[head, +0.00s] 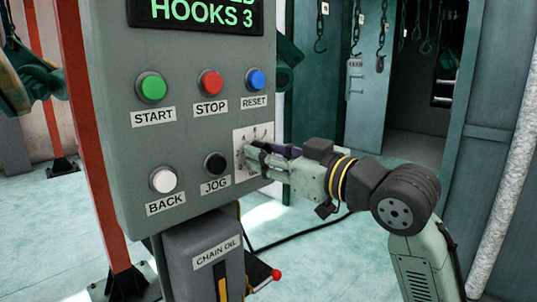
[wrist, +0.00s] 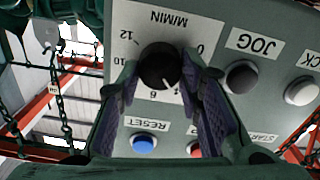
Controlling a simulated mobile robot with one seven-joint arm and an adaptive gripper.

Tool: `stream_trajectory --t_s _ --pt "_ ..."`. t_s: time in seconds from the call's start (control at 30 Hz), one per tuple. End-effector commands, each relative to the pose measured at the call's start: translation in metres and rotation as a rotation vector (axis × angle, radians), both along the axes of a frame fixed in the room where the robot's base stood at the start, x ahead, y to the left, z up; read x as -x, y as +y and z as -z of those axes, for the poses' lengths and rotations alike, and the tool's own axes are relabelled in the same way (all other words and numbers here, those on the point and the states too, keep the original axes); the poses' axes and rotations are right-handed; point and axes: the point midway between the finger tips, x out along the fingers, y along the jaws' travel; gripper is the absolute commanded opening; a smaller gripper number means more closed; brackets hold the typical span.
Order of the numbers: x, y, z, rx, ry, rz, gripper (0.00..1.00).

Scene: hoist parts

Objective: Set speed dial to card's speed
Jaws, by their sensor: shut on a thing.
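The speed dial (wrist: 158,68) is a black round knob on a white plate marked M/MIN, upside down in the wrist view. Marks 0, 6, 10 and 12 are readable around it; others are hidden by the fingers. Its pale pointer line aims down and slightly right in the wrist view, near the 6 and the mark beside it; the exact value is unclear. My gripper (wrist: 160,74) has one finger on each side of the knob and is shut on it. In the head view, my gripper (head: 250,157) covers the dial at the panel's right edge. No speed card is readable.
The grey control panel (head: 118,111) carries START, STOP, RESET, BACK and JOG buttons. The black JOG button (head: 215,163) and blue RESET button (head: 255,80) are close to my gripper. A chain oil box (head: 205,275) stands below. Hooks and chains hang behind.

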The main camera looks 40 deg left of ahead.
Motion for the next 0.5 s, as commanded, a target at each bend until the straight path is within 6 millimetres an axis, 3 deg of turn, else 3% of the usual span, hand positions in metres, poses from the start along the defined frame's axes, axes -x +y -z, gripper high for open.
stream_trajectory --t_s 0.5 --pt "0.0015 0.0000 0.0023 0.024 -0.318 0.000 0.05"
